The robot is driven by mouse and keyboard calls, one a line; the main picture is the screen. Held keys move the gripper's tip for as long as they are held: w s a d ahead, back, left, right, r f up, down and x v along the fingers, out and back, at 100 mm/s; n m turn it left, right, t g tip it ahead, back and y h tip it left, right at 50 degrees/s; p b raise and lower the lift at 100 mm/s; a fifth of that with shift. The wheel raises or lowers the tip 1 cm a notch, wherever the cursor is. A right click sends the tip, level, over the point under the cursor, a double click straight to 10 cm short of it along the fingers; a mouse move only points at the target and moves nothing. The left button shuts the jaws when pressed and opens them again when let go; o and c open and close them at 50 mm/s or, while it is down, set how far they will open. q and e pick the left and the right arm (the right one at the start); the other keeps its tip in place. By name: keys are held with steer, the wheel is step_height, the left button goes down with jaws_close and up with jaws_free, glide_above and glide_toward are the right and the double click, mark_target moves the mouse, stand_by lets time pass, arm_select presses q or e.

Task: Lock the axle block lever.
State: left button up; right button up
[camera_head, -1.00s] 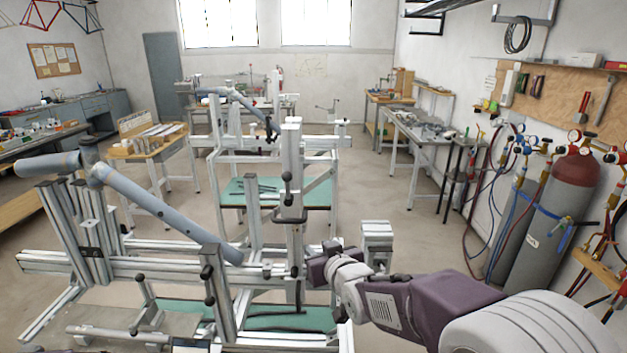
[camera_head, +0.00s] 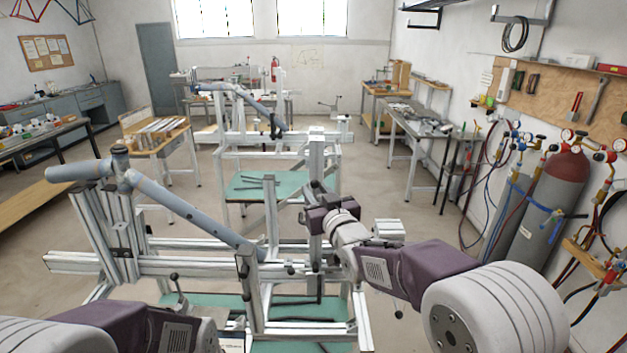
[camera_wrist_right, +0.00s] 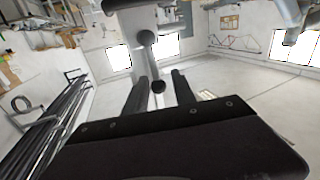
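My right gripper (camera_head: 318,212) is at the upright aluminium post (camera_head: 317,160) of the frame jig, right of centre in the head view. In the right wrist view its two dark fingers (camera_wrist_right: 162,92) are apart. A dark lever with a round knob (camera_wrist_right: 158,87) shows between or just beyond the fingertips, with another ball (camera_wrist_right: 147,37) above it. No grip on it is visible. I cannot tell from these views whether this is the axle block lever or how far it is turned. In the head view my right gripper hides this area.
The blue-grey tube (camera_head: 185,207) slants across the jig's left side. A second jig (camera_head: 235,150) stands behind. Gas cylinders (camera_head: 545,200) are at right; the floor between is clear.

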steer(key=w, duration=0.2)
steer(key=shift+w+a+f+p, duration=0.1)
steer(key=shift+w+p, duration=0.2)
steer(key=shift+w, duration=0.05)
steer(key=shift+s, duration=0.15)
steer(key=shift+a, duration=0.1)
steer(key=c, duration=0.3)
jaws_close()
stand_by(0.6)
